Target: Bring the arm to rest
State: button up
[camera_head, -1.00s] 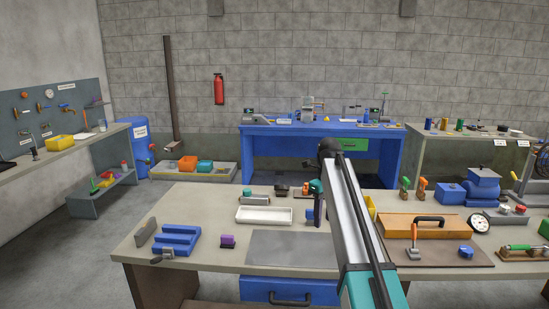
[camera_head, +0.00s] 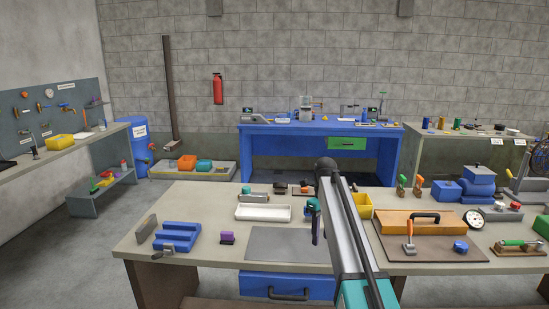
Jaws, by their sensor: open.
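My arm reaches forward from the bottom of the head view over the near workbench (camera_head: 200,225). My gripper (camera_head: 316,232) hangs from the far end of the arm, above the bench near the grey mat (camera_head: 285,243). It appears small and dark, seen from behind and partly hidden by the arm link. I see nothing held in it. The arm link covers part of the bench behind it.
A white tray (camera_head: 263,213), a blue block fixture (camera_head: 178,236) and a purple item (camera_head: 227,238) lie left of my gripper. A yellow bin (camera_head: 363,205), an orange case (camera_head: 410,222) and a gauge (camera_head: 474,219) stand to the right. The mat is bare.

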jog(key=s+f+n+g, duration=0.1)
jog(key=s+f+g, duration=0.1)
jog(key=s+f, duration=0.8)
jog(key=s+f+n+g, duration=0.1)
jog(key=s+f, duration=0.4)
jog(key=f, duration=0.8)
jog(key=s+f+n+g, duration=0.1)
jog(key=s+f+g, duration=0.1)
jog(key=s+f, duration=0.8)
jog(key=s+f+n, duration=0.5)
jog(key=s+n, duration=0.3)
jog(key=s, duration=0.2)
jog(key=s+f+n, duration=0.6)
jog(key=s+n, duration=0.2)
jog(key=s, duration=0.2)
jog(key=s+f+n, duration=0.6)
jog(key=s+n, duration=0.3)
jog(key=s, duration=0.1)
jog(key=shift+d, duration=0.2)
